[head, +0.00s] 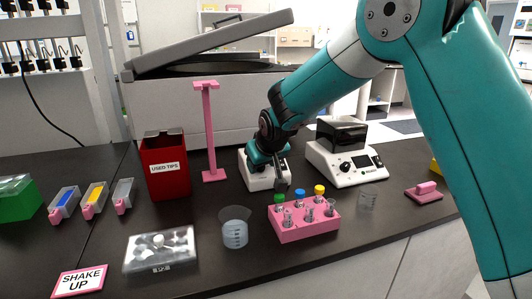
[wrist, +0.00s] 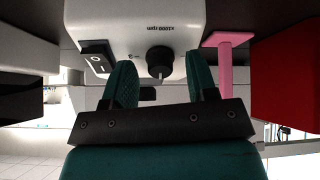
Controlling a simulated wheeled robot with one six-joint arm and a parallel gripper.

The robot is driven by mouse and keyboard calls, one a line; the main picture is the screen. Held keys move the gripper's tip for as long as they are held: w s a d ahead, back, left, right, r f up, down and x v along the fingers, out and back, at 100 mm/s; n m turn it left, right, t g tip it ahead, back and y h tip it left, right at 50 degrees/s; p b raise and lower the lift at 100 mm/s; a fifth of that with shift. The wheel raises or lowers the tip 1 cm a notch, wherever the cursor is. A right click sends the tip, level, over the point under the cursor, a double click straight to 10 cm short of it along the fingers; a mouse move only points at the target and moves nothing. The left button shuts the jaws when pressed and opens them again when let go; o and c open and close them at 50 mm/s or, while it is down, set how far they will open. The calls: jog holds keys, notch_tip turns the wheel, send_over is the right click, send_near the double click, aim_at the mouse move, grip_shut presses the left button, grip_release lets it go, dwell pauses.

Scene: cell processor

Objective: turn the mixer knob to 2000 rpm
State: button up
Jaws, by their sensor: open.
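The mixer (head: 256,182) is a white box on the dark bench, partly hidden behind my gripper (head: 281,178) in the head view. In the wrist view the mixer's front panel (wrist: 185,20) shows upside down, with "x1000 rpm" lettering. Its round black knob (wrist: 160,60) appears between my two green fingers (wrist: 160,72). The fingers are open, with a gap on both sides of the knob. I cannot tell how deep they reach around it or read its setting. A black rocker switch (wrist: 98,56) is left of the knob in the wrist view.
A pink stand (head: 208,130) and a red used-tips bin (head: 166,168) stand left of the mixer. A pink tube rack (head: 303,232) with capped tubes is in front. A white device with a dark lid (head: 345,160) is to the right. A beaker (head: 234,232) stands front left.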

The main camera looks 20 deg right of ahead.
jog(key=b+v, duration=0.1)
jog(key=v, duration=1.6)
